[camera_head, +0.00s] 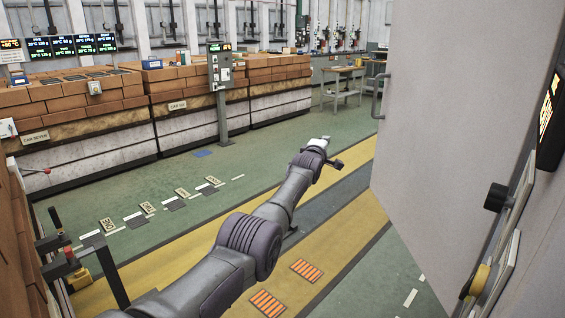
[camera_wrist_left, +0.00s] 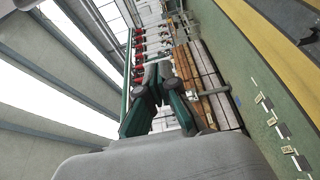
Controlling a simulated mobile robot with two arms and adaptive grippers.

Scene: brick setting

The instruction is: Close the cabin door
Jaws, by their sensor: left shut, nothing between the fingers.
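The cabin door (camera_head: 450,110) is a large pale grey panel on the right in the head view, standing open. A grey bar handle (camera_head: 378,92) sits on its left edge. My left arm reaches out from the bottom of the head view, and my left gripper (camera_head: 326,150) is out in front, left of the door and apart from it. In the left wrist view the left gripper (camera_wrist_left: 160,78) has its fingers together with nothing between them. The door does not show in the wrist view. My right gripper is not in view.
A control post (camera_head: 220,85) stands left of centre. Brick-stacked benches (camera_head: 180,105) line the back left, and a small table (camera_head: 343,80) stands behind the door's left edge. A black and yellow knob (camera_head: 480,280) sits at the lower right. The green floor (camera_head: 270,130) is mostly clear.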

